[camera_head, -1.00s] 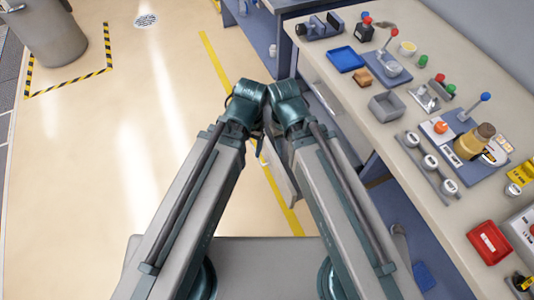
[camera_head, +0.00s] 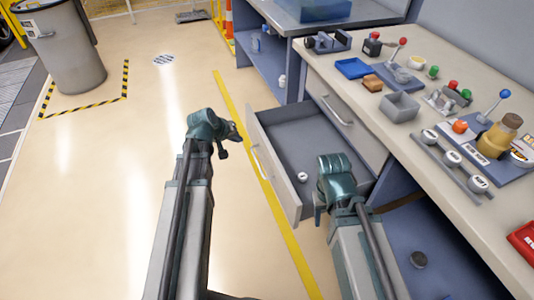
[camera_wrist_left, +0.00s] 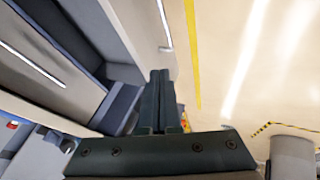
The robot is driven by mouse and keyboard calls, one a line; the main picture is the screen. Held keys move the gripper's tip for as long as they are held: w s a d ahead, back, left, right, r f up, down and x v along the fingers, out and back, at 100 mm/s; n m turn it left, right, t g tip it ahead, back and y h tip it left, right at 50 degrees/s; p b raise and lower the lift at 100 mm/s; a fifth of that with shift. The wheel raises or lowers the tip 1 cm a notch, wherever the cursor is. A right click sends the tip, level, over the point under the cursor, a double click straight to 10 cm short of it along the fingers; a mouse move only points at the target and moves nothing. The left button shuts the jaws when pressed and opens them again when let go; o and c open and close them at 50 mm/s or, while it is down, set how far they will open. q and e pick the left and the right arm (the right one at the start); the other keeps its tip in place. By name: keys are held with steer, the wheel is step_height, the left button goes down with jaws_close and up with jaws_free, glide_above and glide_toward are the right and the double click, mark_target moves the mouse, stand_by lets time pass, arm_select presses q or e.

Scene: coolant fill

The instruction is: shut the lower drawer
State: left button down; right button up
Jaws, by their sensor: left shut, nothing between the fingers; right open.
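The lower drawer (camera_head: 295,200) stands pulled out from the bench, with a grey front panel, a bar handle (camera_head: 262,170) and a blue-grey inside. A small white round item (camera_head: 302,177) lies in it. My left gripper (camera_head: 236,130) is shut and empty, just outside the drawer front, near its far end. In the left wrist view its closed fingers (camera_wrist_left: 159,76) are beside the drawer front (camera_wrist_left: 140,35); I cannot tell whether they touch. My right gripper (camera_head: 319,208) is open, by the drawer's near side, with its fingers mostly hidden by the wrist.
An upper drawer (camera_head: 345,120) is closed under the benchtop (camera_head: 350,90), which carries trays, bottles and fixtures. The floor (camera_head: 110,190) left of the drawer is clear. A grey bin (camera_head: 68,60) stands far left.

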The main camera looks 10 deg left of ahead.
arm_select(q)
steer(key=b, duration=0.9)
glide_toward(263, 144)
step_height(263, 144, down, 5)
steer(key=w+a, duration=0.1)
steer(key=a, duration=0.2)
steer(key=shift+w+d+r+p, duration=0.2)
steer(key=shift+w+d+p, duration=0.1)
steer(key=shift+d, duration=0.3)
steer(key=shift+w+d+r+p, duration=0.2)
steer(key=shift+w+d+p, duration=0.15)
steer(key=shift+d, duration=0.25)
steer(key=shift+w+d, duration=0.35)
steer(key=shift+d, duration=0.2)
steer(key=w+d, duration=0.7)
steer(key=d, duration=0.4)
steer(key=w+d, duration=0.8)
steer(key=d, duration=0.3)
steer(key=shift+d, duration=0.1)
